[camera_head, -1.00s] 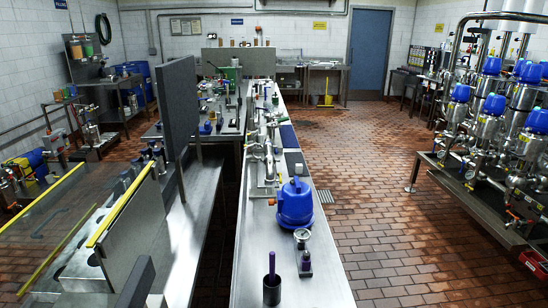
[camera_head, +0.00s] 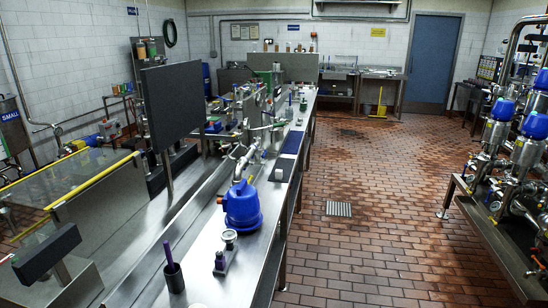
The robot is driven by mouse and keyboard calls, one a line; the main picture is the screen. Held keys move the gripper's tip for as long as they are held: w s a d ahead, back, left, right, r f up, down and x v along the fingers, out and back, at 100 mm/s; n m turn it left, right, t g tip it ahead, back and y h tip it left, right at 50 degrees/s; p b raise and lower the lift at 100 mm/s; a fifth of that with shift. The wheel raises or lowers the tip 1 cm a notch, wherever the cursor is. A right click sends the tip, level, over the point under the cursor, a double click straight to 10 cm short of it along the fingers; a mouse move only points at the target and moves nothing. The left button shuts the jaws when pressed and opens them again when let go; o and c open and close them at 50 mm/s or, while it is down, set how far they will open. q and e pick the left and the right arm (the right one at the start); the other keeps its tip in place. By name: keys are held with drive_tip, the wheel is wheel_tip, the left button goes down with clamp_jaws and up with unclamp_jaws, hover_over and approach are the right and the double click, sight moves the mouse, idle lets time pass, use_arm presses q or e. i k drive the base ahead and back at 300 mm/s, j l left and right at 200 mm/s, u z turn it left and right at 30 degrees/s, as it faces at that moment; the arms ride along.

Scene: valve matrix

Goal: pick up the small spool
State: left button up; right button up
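I cannot make out a small spool with certainty in the head view. A sign reading SMALL (camera_head: 10,115) hangs at the far left edge, above an area that is mostly cut off. Metal pipework (camera_head: 243,160) lies along the long steel bench, too small to tell a spool among it. Neither of my grippers shows in the view.
A blue-capped unit (camera_head: 242,205), a small gauge stand (camera_head: 226,252) and a dark cup (camera_head: 174,277) stand on the near steel bench (camera_head: 205,262). A valve station (camera_head: 500,165) stands right. The brick floor (camera_head: 370,190) between is open, with a drain grate (camera_head: 339,209).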

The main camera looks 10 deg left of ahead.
sight(252, 150)
drive_tip(key=i+l, duration=0.4)
drive_tip(key=l, duration=0.15)
drive_tip(key=i+l+z, duration=0.1)
drive_tip(key=i+l, duration=0.25)
drive_tip(key=l, duration=0.25)
